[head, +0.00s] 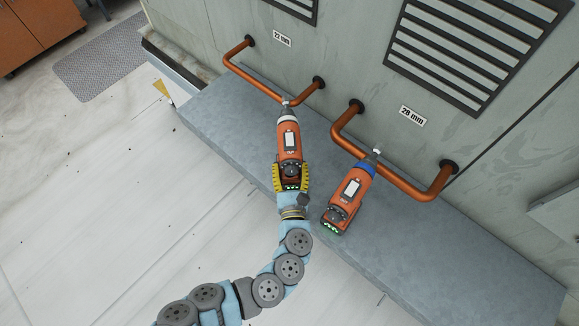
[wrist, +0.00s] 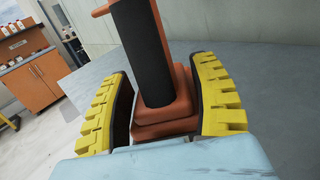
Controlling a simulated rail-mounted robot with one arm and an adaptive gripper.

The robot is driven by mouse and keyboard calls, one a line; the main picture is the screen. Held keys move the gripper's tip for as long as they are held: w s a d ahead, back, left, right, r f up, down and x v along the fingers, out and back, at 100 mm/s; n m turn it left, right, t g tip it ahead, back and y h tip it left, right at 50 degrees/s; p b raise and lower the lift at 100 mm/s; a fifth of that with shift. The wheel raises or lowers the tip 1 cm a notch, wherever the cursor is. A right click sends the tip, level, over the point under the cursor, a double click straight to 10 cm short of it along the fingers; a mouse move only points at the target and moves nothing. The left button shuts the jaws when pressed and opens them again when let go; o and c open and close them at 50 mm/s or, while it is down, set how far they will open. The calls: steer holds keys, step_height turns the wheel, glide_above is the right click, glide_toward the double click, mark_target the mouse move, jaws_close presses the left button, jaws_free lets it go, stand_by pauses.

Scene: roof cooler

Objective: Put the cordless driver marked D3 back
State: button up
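Two orange cordless drivers are on the grey ledge. The left driver (head: 289,140) has a white-grey collar and its tip is by the copper pipe marked 22 mm (head: 262,80). The right driver (head: 348,195) has a blue collar and its tip is by the pipe marked 28 mm (head: 385,170). The driver markings are too small to read, so I cannot tell which is D3. My gripper (head: 291,178) has its yellow fingers on both sides of the left driver's base. The wrist view shows that driver's dark grip and orange base (wrist: 165,122) between the fingers; firm contact is unclear.
The grey ledge (head: 440,245) is bare at the right front. Wall grilles (head: 470,50) are above the pipes. A wooden cabinet (head: 35,30) and a grey floor mat (head: 100,65) are at the far left. The pale floor is largely clear.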

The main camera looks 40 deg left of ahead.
steer(key=shift+o, duration=0.7)
steer(key=shift+r, duration=0.2)
steer(key=shift+s+d+f, duration=0.1)
steer(key=shift+s+d, duration=0.05)
steer(key=shift+d, duration=0.05)
steer(key=b+v, duration=0.1)
steer(key=v, duration=1)
steer(key=shift+s+d+b, duration=0.15)
steer(key=shift+s+b, duration=0.05)
steer(key=shift+b, duration=0.2)
